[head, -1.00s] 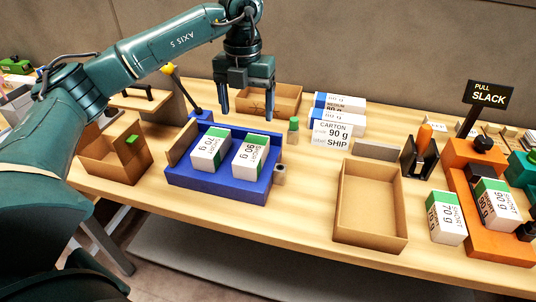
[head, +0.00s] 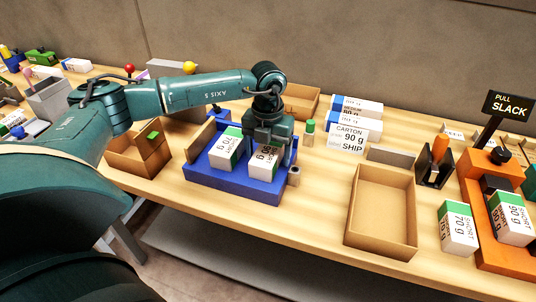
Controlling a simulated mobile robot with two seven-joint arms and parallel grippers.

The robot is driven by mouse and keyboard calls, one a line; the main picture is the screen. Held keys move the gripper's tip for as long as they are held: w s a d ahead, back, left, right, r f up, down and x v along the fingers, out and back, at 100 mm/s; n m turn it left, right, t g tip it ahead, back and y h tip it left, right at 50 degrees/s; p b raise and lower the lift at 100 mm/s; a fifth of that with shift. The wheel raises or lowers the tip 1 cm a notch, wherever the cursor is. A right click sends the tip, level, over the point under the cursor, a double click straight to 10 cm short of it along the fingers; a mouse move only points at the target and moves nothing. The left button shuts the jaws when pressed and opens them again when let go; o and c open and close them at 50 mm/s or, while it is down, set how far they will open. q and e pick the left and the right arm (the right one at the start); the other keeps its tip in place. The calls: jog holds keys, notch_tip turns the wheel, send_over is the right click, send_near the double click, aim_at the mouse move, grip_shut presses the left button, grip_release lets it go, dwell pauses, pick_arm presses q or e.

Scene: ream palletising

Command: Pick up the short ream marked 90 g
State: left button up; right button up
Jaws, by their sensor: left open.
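A short ream marked 90 g (head: 263,162), white with a green band, lies in the right part of the blue tray (head: 234,188). My left gripper (head: 268,154) is open and low over this ream, its fingers at the ream's sides. The gripper hides the ream's upper part, and I cannot tell whether the fingers touch it. A short ream marked 70 g (head: 225,147) lies beside it on the left in the tray. Another short 90 g ream (head: 514,217) lies on the orange stand at the right. My right gripper is not in view.
An open empty carton (head: 381,210) stands right of the tray, with another short 70 g ream (head: 458,228) beyond it. A sign reading carton 90 g ship (head: 348,138) stands behind. A small brown box (head: 136,157) is left of the tray.

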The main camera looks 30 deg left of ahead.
pick_arm(q)
jog(key=shift+f, duration=0.1)
jog(key=c, duration=1.2)
